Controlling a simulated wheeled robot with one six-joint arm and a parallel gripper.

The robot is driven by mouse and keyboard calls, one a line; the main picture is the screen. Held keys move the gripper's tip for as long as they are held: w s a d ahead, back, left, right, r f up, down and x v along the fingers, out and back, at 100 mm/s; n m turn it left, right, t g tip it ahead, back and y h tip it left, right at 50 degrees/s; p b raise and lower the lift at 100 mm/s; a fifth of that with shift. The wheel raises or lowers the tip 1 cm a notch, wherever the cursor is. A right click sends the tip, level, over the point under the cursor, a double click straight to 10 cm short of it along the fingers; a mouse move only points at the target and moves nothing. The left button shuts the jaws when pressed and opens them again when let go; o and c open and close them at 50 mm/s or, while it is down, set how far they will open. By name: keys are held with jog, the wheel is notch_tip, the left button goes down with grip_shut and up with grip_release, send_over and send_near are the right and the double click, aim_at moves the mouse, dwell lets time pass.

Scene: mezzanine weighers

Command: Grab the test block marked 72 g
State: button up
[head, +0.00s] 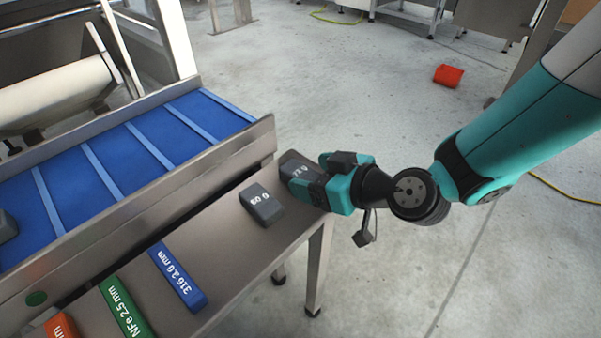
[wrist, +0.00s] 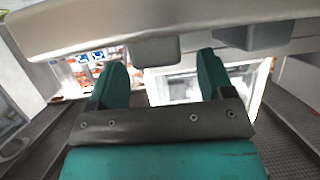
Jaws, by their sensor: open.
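The dark grey test block marked 72 g (head: 294,164) sits at the right end of the steel ledge in the head view. My gripper (head: 312,177) is open at that end, right up against the block and partly covering it. In the wrist view a grey block (wrist: 155,51) shows in the gap between the two teal fingers of my gripper (wrist: 160,72). Its marking is not readable there, and I cannot tell whether the fingers touch it. A similar block marked 60 g (head: 262,204) stands left of and nearer than the 72 g block.
The steel ledge (head: 222,235) also holds blue (head: 178,277), green (head: 126,307) and orange (head: 61,327) labelled bars. A blue belt (head: 130,165) runs behind its raised rail. A red object (head: 448,75) lies on the floor, which is largely clear.

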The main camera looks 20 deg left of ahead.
jog(key=shift+x, duration=1.05)
jog(key=shift+c, duration=0.2)
jog(key=c, duration=1)
jog(key=shift+r, duration=0.15)
